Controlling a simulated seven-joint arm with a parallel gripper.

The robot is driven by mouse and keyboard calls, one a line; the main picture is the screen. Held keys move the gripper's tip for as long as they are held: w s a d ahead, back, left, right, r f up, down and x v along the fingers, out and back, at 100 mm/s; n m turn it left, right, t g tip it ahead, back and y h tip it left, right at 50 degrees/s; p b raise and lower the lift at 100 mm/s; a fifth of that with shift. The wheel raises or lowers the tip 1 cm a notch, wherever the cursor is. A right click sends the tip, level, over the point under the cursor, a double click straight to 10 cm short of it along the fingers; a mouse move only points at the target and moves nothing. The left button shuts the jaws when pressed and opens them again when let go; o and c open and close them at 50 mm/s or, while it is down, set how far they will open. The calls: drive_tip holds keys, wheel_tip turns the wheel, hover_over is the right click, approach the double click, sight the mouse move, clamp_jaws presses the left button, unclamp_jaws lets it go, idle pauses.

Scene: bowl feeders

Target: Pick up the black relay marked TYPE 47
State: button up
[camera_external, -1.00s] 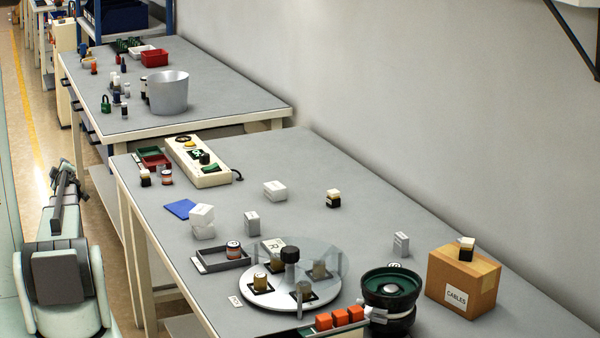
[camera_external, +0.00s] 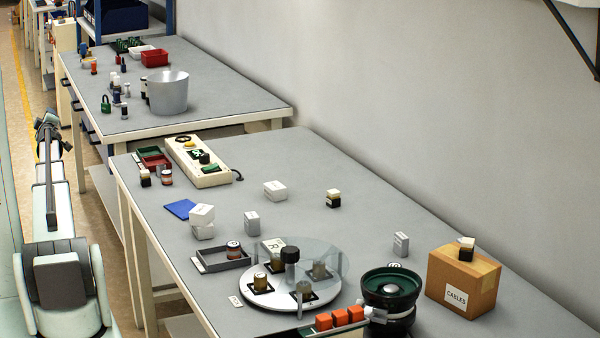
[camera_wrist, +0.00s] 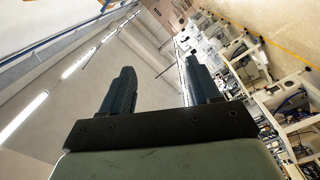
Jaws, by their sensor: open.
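No TYPE 47 marking is readable in either view. Small dark parts with pale tops stand in the external view: one dark part (camera_external: 333,199) on the open near bench, another dark part (camera_external: 145,177) at its left edge, and another dark part (camera_external: 466,248) on the cardboard box. I cannot tell which, if any, is the relay. My gripper (camera_wrist: 157,82) is open and empty in the wrist view, with its two dark fingers wide apart. It points at the room and ceiling, with no bench part between the fingers. In the external view my arm stands left of the benches.
The near bench holds a round turntable (camera_external: 256,296) with a clear cover, a green-topped bowl feeder (camera_external: 390,285), orange blocks (camera_external: 340,317), a CABLES box (camera_external: 456,297), white boxes (camera_external: 275,191) and a control panel (camera_external: 200,165). The far bench holds a grey bucket (camera_external: 168,92).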

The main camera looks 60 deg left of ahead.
drive_tip(key=w+d+m+t+h, duration=0.2)
drive_tip(key=w+m+t+h, duration=0.3)
drive_tip(key=w, duration=1)
drive_tip(key=m+g+h, duration=0.6)
drive_tip(key=m+h, duration=0.1)
drive_tip(key=h, duration=0.6)
hover_over(145, 171)
wheel_tip(145, 171, down, 8)
drive_tip(key=shift+d+r, duration=0.1)
drive_tip(key=shift+r, duration=0.15)
drive_tip(key=shift+f, duration=3.05)
drive_tip(key=c, duration=1.1)
